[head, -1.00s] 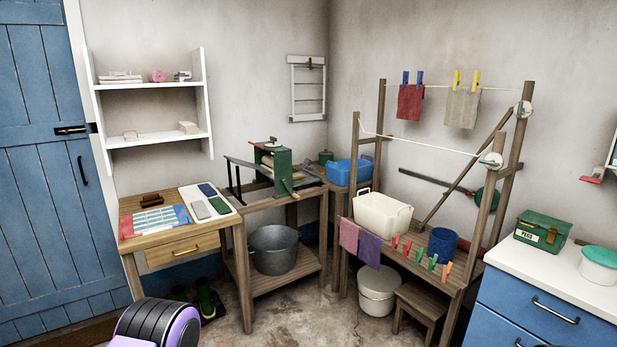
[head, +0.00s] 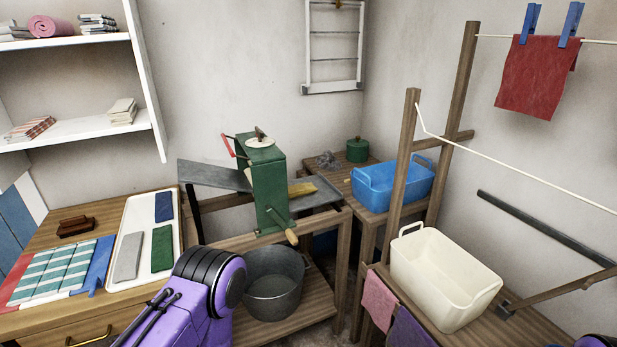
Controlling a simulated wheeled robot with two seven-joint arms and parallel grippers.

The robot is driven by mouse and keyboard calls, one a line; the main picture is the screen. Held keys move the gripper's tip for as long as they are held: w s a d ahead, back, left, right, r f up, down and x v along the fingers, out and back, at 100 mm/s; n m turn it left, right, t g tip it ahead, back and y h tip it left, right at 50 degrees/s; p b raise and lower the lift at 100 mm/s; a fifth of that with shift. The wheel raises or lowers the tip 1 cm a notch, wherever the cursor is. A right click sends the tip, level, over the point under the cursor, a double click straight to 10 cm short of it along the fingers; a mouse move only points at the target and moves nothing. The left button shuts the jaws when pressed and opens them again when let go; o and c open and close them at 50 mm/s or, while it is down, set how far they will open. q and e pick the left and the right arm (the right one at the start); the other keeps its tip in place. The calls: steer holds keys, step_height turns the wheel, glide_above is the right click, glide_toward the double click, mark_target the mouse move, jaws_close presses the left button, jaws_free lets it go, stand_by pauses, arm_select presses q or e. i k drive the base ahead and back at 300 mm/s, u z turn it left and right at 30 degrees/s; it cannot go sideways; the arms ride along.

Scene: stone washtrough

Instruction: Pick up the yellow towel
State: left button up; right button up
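A small yellow piece (head: 302,189), which looks like the yellow towel, shows at the right side of the green wringer (head: 263,185). It lies at the near end of the wringer's right-hand grey board (head: 322,195), close against the green frame. I cannot tell whether part of it is between the rollers, since the frame hides them. A purple and black link of my arm rises at the bottom, left of centre, and a bit of purple shows at the bottom right corner. Neither gripper is in view.
A grey metal tub (head: 274,285) stands on the shelf below the wringer. A white tray (head: 127,232) with folded cloths lies on the left table. A blue basin (head: 392,187) and a cream basin (head: 440,285) stand to the right. A wooden post (head: 402,175) rises between them.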

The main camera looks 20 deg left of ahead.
mark_target(303, 188)
steer(key=i, duration=0.55)
steer(key=u, duration=1.5)
steer(key=i, duration=0.35)
steer(key=u, duration=2.8)
steer(key=k, duration=0.45)
steer(key=z, duration=1.25)
